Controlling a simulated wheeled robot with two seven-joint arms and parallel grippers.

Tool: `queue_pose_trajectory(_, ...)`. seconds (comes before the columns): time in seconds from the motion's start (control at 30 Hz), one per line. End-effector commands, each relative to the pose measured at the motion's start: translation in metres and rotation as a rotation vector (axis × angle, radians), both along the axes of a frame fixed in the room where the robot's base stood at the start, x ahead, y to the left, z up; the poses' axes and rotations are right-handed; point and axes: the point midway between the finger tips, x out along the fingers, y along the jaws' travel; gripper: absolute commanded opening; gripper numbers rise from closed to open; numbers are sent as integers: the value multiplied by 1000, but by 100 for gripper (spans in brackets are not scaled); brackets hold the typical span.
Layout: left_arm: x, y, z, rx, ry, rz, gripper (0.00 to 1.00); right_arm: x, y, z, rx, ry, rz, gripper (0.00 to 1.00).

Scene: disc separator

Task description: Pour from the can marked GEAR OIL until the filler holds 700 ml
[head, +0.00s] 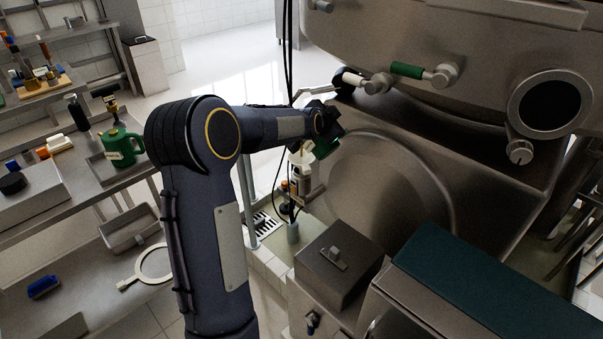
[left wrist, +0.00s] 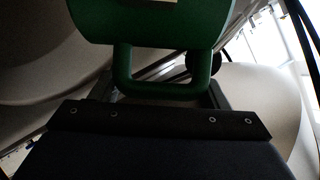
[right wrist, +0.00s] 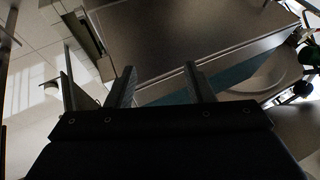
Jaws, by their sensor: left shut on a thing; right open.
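My left gripper (head: 325,125) reaches the machine's left side and is shut on the handle of a green can (left wrist: 150,22). Only a small green part of this can (head: 324,148) shows in the head view, behind the gripper. A pale strip of label shows at its top edge in the left wrist view, unreadable. A pale, bottle-like vessel (head: 300,158) stands just below and left of the can; I cannot tell whether it is the filler, and no level shows. My right gripper (right wrist: 160,85) is open and empty, seen only in its wrist view.
Another green can (head: 121,146) with an unreadable label stands in a tray on the left bench. The large steel machine (head: 480,170) fills the right side. A grey lidded box (head: 338,258) and a dark green-topped cabinet (head: 500,285) stand in front of it.

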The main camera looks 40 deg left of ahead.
Motion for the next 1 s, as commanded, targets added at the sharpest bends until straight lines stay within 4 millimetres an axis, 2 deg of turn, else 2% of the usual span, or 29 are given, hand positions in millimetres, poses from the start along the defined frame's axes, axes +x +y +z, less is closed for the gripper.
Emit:
queue_pose_trajectory(0.17, 1, -6, 2, 44, -3, -5, 14, 0, 0, 9, 0, 0, 0, 48)
queue_pose_trajectory(0.4, 0, -17, -4, 217, -20, -7, 14, 0, 0, 23, 0, 0, 0, 48)
queue_pose_trajectory(0.57, -1, -19, -8, 297, -28, -2, 14, 0, 0, 23, 0, 0, 0, 48)
queue_pose_trajectory(0.87, -1, -19, -8, 302, -29, -1, 14, 0, 0, 23, 0, 0, 0, 48)
queue_pose_trajectory(1.0, -1, -21, -20, 372, -32, -4, 14, 0, 0, 14, 0, 0, 0, 48)
